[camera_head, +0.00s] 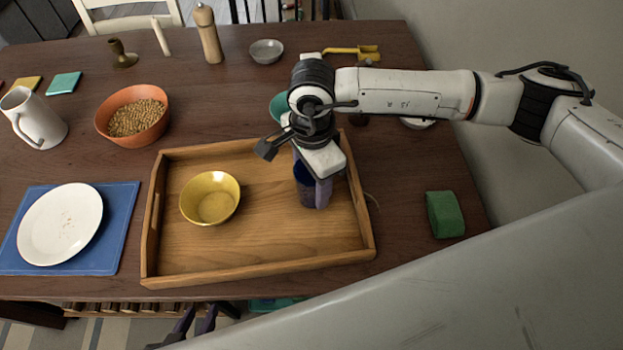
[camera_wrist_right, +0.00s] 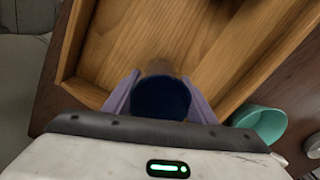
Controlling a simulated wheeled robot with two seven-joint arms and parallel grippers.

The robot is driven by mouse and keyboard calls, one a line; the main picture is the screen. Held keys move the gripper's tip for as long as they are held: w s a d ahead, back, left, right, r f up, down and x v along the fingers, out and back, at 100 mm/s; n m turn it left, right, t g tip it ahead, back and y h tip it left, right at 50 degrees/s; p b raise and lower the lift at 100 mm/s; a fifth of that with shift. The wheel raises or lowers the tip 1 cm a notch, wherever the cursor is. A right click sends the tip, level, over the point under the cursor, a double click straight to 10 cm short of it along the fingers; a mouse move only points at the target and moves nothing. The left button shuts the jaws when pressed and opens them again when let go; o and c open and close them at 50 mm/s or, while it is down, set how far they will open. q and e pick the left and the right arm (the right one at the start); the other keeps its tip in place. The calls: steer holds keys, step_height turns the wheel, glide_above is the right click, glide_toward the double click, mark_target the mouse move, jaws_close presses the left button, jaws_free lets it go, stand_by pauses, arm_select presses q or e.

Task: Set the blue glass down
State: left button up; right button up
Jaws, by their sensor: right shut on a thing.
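The blue glass (camera_head: 308,196) is dark blue and upright, over the right part of the wooden tray (camera_head: 270,240). My right gripper (camera_head: 314,186) reaches down from above with its purple fingers on either side of the glass, shut on it. In the right wrist view the glass (camera_wrist_right: 161,98) shows its dark round opening between the two fingers, near a corner of the tray (camera_wrist_right: 150,40). I cannot tell whether its base touches the tray. My left gripper (camera_head: 197,320) is low at the bottom edge, below the table edge, fingers apart and empty.
A yellow bowl (camera_head: 210,198) stands in the tray, left of the glass. A teal cup (camera_wrist_right: 262,122) stands outside the tray, partly hidden by my arm in the head view. A green block (camera_head: 445,214) lies right of the tray. The tray's middle is bare.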

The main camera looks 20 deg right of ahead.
steer(key=shift+f, duration=0.1)
steer(key=o, duration=1.2)
step_height(320, 180, up, 12)
steer(key=shift+r+b, duration=0.2)
steer(key=shift+b, duration=0.5)
